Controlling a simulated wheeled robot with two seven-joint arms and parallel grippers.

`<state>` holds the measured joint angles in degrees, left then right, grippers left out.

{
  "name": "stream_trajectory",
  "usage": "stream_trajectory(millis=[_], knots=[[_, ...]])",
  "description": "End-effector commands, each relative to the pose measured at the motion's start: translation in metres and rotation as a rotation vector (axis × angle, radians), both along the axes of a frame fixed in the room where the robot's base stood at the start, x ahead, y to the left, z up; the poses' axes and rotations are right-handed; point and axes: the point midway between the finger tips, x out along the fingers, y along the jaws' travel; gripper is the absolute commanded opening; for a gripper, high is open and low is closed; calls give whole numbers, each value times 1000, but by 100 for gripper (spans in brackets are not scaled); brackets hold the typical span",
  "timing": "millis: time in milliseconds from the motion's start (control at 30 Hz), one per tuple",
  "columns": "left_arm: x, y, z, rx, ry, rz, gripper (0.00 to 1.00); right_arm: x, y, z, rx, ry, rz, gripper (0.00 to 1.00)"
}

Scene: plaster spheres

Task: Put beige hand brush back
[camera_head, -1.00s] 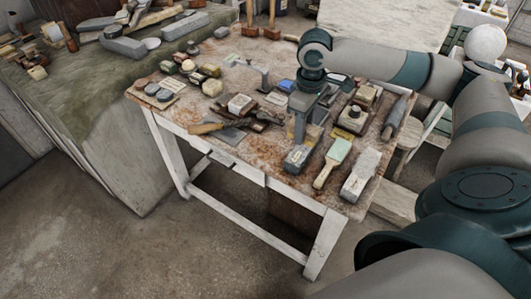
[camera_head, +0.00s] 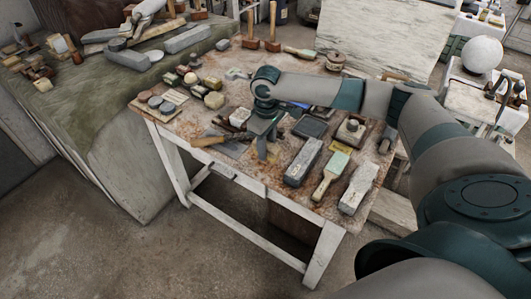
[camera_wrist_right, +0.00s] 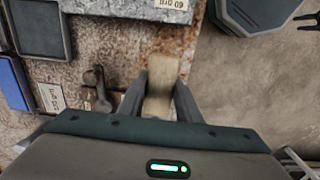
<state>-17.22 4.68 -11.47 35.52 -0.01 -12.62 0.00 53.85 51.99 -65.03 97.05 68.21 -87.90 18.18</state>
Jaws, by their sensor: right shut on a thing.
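The beige hand brush (camera_wrist_right: 162,88) shows in the right wrist view as a pale tan block between the two fingers. My right gripper (camera_wrist_right: 161,92) is shut on it. In the head view my right gripper (camera_head: 262,152) points down over the front middle of the worktable (camera_head: 285,185); its arm comes in from the right. I cannot make out the brush there, or tell whether it touches the table. My left gripper is not in view.
Right of the gripper lie a long grey block (camera_head: 303,162), a wooden-handled tool with a green part (camera_head: 330,176) and a pale grey block (camera_head: 359,188). A wooden-handled trowel (camera_head: 208,141) lies left of it. Mallets (camera_head: 272,30) stand at the back.

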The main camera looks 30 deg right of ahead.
Motion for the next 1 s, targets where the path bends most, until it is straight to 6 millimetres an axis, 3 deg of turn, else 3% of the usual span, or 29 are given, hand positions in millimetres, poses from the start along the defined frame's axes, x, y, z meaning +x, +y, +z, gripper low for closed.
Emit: stream_trajectory(millis=[467,800,1000], knots=[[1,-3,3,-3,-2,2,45,3,2,-5,-1,2,1,13],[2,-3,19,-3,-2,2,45,3,2,-40,-1,2,0,13],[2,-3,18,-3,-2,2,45,3,2,-43,0,1,1,13]])
